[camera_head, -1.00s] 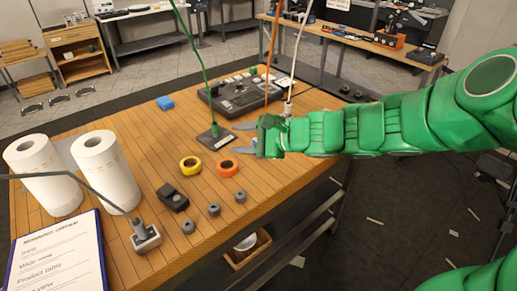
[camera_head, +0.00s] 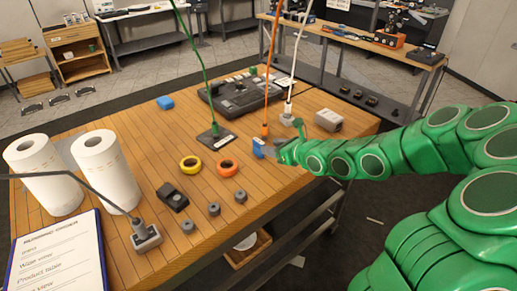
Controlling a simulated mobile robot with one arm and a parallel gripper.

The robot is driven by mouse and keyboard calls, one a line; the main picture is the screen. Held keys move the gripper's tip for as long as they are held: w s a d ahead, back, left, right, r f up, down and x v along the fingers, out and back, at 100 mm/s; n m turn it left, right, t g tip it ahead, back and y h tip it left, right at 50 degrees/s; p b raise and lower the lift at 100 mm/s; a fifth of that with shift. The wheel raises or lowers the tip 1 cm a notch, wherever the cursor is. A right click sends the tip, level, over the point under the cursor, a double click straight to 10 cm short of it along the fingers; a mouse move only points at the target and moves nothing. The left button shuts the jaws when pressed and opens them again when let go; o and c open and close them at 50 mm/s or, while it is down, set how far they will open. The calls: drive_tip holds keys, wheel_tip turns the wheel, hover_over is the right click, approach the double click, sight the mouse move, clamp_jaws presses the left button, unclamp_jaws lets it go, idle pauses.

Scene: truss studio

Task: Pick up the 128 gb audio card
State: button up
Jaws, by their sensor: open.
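No label reading "128 gb audio card" can be made out. A small blue block with a pale face (camera_head: 258,147) is at the right part of the wooden table, just left of my gripper (camera_head: 275,150). It may be the card, but I cannot tell. My gripper is open. Its fingers are small and partly hidden, and I cannot tell whether they touch the blue block.
The wooden table (camera_head: 150,165) holds yellow tape (camera_head: 190,164), orange tape (camera_head: 227,168), a black mixer (camera_head: 238,95), a dark plate with green cable (camera_head: 215,137) and a grey box (camera_head: 328,120). An orange cable (camera_head: 270,70) hangs beside the blue block. Paper rolls (camera_head: 105,170) stand left.

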sight(259, 156)
drive_tip(key=shift+x, duration=3.45)
drive_tip(key=shift+s+a+r, duration=0.15)
drive_tip(key=shift+a+r, duration=0.05)
drive_tip(key=shift+c, duration=0.3)
clamp_jaws()
